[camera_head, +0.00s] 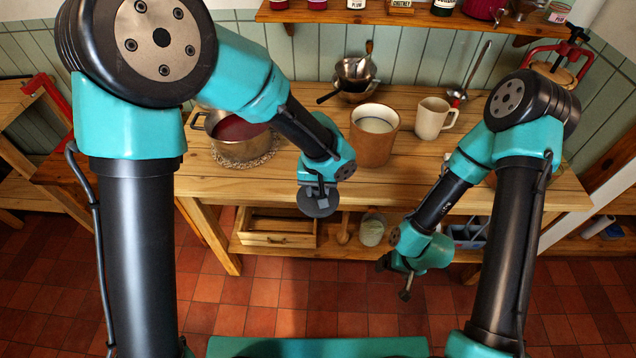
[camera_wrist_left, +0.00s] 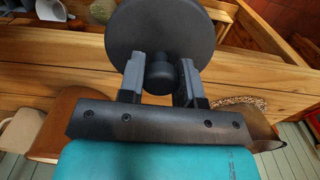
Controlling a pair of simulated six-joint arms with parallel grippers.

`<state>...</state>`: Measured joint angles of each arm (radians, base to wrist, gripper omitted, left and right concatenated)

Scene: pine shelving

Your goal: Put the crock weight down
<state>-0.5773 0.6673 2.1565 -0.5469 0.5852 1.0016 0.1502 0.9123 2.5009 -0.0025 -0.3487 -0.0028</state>
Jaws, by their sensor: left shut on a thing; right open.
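The crock weight (camera_head: 318,206) is a dark grey disc with a knob. My left gripper (camera_head: 318,187) is shut on its knob and holds it by the table's front edge, left of centre. In the left wrist view the disc (camera_wrist_left: 160,32) sits beyond the fingers of my left gripper (camera_wrist_left: 160,82), which close on the knob from both sides. Whether the disc touches the table I cannot tell. My right gripper (camera_head: 405,288) is open and empty, low in front of the table at the right.
On the pine table (camera_head: 440,185) stand a brown crock (camera_head: 374,145), a cream mug (camera_head: 431,119) and a pot of dark red contents (camera_head: 238,140) on a woven mat. A bowl with a strainer (camera_head: 354,78) stands behind.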

